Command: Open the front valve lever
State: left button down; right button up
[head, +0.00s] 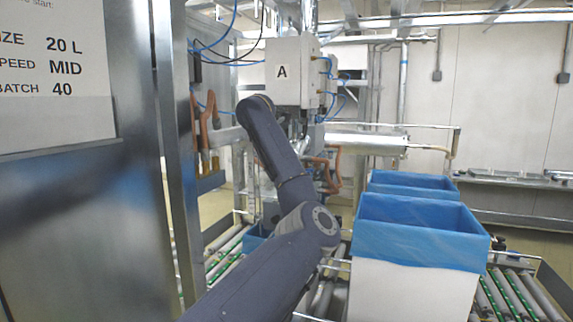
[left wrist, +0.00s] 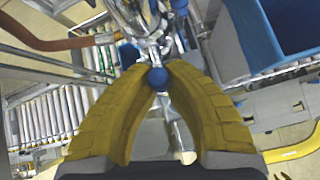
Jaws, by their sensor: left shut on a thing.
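In the left wrist view, the yellow fingers of my left gripper (left wrist: 158,72) come together around a valve lever's blue ball knob (left wrist: 157,78). The gripper is shut on this knob. Chrome valve parts (left wrist: 132,18) stand just beyond the fingertips, with another blue knob (left wrist: 179,5) at the top edge. In the head view, my left arm reaches up to the filling machine marked A (head: 290,75), and its gripper is hidden behind the arm. I cannot tell from these views how far the lever is turned. My right gripper is in neither view.
Two white boxes with blue liners (head: 415,225) stand on the roller conveyor (head: 520,290) at the right. A brown hose (left wrist: 60,42) runs beside the valve. A metal cabinet with a sign (head: 55,70) fills the left. A horizontal steel cylinder (head: 365,145) extends right of the machine.

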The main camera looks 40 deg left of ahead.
pick_arm(q)
jog(key=shift+s+a+r+n+t+h, duration=0.15)
jog(key=shift+a+n+t+h, duration=0.2)
jog(key=shift+a+h, duration=0.3)
jog(key=c, duration=1.3)
grip_release()
jog(key=shift+a, duration=0.1)
jog(key=v, duration=1.1)
jog(key=shift+s+r, duration=0.2)
jog(key=shift+r, duration=0.05)
jog(key=shift+a, duration=0.1)
